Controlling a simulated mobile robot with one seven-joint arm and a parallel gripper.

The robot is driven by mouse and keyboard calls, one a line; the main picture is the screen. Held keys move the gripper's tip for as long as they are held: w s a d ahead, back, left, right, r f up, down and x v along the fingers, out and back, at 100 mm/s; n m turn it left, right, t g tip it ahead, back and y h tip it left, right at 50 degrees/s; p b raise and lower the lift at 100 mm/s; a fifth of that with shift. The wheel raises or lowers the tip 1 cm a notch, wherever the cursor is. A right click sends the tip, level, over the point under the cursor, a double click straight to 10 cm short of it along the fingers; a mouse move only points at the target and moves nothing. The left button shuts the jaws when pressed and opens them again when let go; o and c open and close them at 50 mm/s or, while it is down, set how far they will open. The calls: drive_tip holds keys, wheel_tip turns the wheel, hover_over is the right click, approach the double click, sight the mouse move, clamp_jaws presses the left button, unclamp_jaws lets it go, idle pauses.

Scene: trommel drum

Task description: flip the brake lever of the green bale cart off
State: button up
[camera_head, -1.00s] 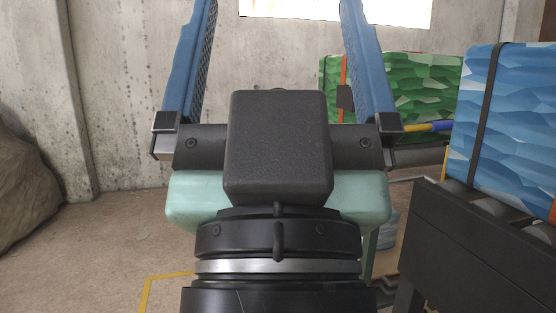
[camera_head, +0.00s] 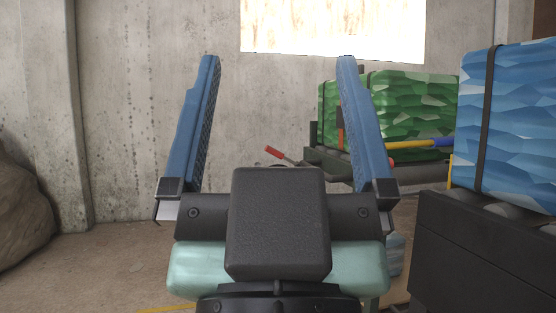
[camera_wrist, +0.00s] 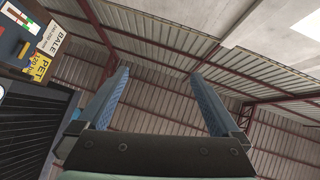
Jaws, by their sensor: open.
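The green bale (camera_head: 415,105) sits on a dark cart (camera_head: 325,165) at the right middle of the head view, partly behind my right finger. A lever with a red handle (camera_head: 273,152) sticks out to the left from the cart's left end. It shows in the gap between my fingers, beyond my gripper. My gripper (camera_head: 278,62) is open and empty, its two blue fingers pointing up and spread wide. The lever's base is hidden behind my gripper. In the wrist view my gripper (camera_wrist: 158,75) is open against the roof; neither cart nor lever shows there.
A blue bale (camera_head: 515,120) on a dark roller stand (camera_head: 470,250) is close on the right. A yellow and blue bar (camera_head: 430,143) lies between the bales. A concrete wall (camera_head: 130,120) stands behind, with a brown heap (camera_head: 25,210) at left. Signs (camera_wrist: 45,50) hang in the wrist view.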

drive_tip(key=shift+r, duration=0.25)
drive_tip(key=c, duration=0.5)
wheel_tip(320, 180, up, 10)
drive_tip(key=p, duration=1.1)
drive_tip(key=shift+r, duration=0.25)
clamp_jaws()
wheel_tip(320, 180, up, 14)
drive_tip(key=p, duration=1.4)
drive_tip(key=shift+r, duration=0.25)
drive_tip(key=shift+w, duration=0.1)
